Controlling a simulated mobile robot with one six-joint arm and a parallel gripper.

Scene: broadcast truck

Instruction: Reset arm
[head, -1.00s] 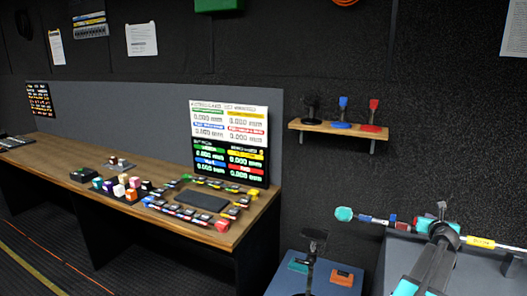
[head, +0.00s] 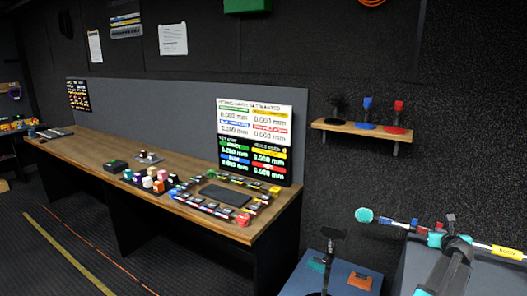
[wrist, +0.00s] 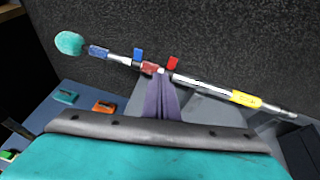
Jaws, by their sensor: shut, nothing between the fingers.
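My gripper (wrist: 162,80) shows in the wrist view as two grey-purple fingers close together, with nothing between them. Its tip lies in front of the middle of a long pole in that view; whether it touches the pole I cannot tell. In the head view, my dark and teal arm reaches up from the lower right, and its end overlaps the pole. The pole (wrist: 205,84) has a teal round end (wrist: 69,43), a blue band, a red band and a yellow label. It also shows in the head view (head: 400,224). Small blue and red clips stand up along it.
A shelf (head: 350,129) on the wall holds black, blue and red stands. A long wooden desk (head: 90,155) carries a screen (head: 254,138), coloured blocks and a keypad. A blue surface (head: 345,268) with teal and orange pieces is left of my arm. The floor at left is clear.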

